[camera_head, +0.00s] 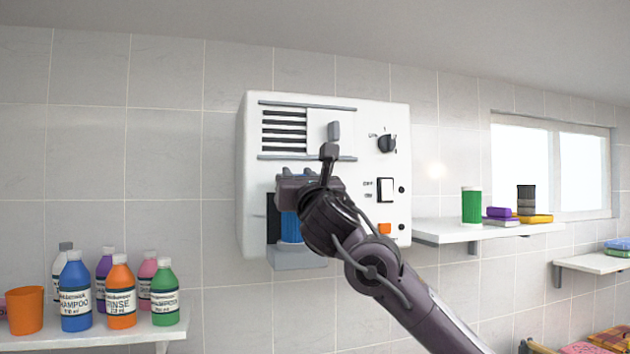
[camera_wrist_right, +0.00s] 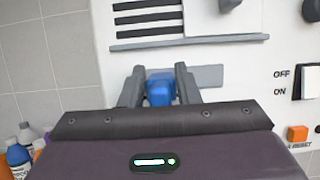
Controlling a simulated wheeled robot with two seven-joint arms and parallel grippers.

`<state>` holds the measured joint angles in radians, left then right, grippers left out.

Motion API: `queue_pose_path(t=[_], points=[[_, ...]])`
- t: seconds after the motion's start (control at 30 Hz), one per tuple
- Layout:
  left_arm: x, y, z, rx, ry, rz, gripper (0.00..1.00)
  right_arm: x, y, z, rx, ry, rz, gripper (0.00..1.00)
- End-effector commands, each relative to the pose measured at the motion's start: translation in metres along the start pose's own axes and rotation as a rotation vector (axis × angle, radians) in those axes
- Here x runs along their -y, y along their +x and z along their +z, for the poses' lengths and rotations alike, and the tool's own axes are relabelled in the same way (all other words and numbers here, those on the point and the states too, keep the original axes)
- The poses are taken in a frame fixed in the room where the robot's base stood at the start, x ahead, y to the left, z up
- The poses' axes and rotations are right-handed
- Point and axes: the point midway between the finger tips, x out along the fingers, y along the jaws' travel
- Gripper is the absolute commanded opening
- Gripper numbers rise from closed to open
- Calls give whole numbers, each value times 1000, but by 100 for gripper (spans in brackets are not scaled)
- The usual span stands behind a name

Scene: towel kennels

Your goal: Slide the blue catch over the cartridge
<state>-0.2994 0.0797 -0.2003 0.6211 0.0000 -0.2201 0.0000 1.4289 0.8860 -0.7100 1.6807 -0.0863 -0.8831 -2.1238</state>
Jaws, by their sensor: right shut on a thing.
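A white wall unit (camera_head: 350,125) fills the middle of the head view. A blue ribbed cartridge (camera_head: 290,228) stands upright in the recess at its lower left, on a grey ledge (camera_head: 297,259). My right gripper (camera_head: 296,180) is in front of the unit, just above the cartridge. In the right wrist view its two fingers are shut on the blue catch (camera_wrist_right: 160,90), one on each side. A grey plate (camera_wrist_right: 208,76) shows behind the fingers. The gripper body hides the cartridge in the right wrist view. My left gripper is in neither view.
The unit also has a vent grille (camera_head: 284,130), a dial (camera_head: 387,143), a rocker switch (camera_head: 386,190) and an orange button (camera_head: 385,228). Several bottles (camera_head: 121,291) stand on a shelf at lower left. Another shelf (camera_head: 445,232) on the right holds a green can (camera_head: 471,205).

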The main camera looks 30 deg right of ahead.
Motion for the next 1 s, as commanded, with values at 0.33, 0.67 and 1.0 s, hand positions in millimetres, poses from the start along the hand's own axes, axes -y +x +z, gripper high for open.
queue_pose_path(t=[0.33,0.67,1.0], points=[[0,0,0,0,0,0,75,-3,-1,0,0,-2,8,38],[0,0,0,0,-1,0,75,-2,0,0,0,-2,6,38],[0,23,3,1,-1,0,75,-2,-35,-4,3,-2,7,38]])
